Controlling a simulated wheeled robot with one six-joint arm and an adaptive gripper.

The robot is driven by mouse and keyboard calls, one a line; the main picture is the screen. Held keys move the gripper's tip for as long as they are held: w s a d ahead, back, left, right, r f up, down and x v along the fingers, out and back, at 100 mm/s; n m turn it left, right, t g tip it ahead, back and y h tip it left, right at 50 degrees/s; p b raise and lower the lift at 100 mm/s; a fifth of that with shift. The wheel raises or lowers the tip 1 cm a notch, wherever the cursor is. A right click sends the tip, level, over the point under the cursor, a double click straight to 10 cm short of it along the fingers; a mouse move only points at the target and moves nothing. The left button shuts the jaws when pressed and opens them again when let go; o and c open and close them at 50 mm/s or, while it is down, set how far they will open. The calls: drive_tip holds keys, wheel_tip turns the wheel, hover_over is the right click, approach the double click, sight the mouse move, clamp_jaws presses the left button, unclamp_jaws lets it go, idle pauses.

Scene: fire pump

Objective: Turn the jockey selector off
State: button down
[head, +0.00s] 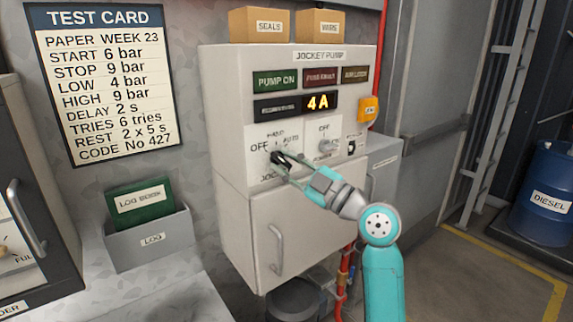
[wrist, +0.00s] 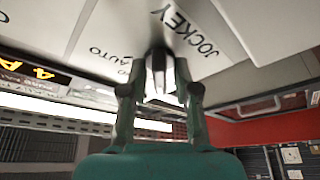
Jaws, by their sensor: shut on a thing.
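The jockey selector (head: 279,157) is a black knob on the left of the lower panel of the jockey pump cabinet (head: 229,120). The labels OFF, HAND and AUTO stand around it. My gripper (head: 284,161) is at the knob, shut on it. In the wrist view the selector (wrist: 158,70) sits between the two fingers of my gripper (wrist: 160,92), with AUTO and JOCKEY printed nearby. The fingers partly hide the knob, so I cannot tell exactly which position it points to.
A second, grey selector (head: 328,146) sits just right of my gripper. A yellow unit (head: 368,109) is on the cabinet's right side. A log book holder (head: 150,240) and grey bench lie left.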

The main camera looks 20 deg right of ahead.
drive_tip(key=shift+n+g, duration=0.4)
drive_tip(key=shift+n, duration=0.2)
drive_tip(key=c, duration=1.2)
unclamp_jaws()
drive_tip(key=shift+w, duration=0.1)
drive_tip(key=v, duration=1.2)
drive_tip(key=shift+f, duration=0.2)
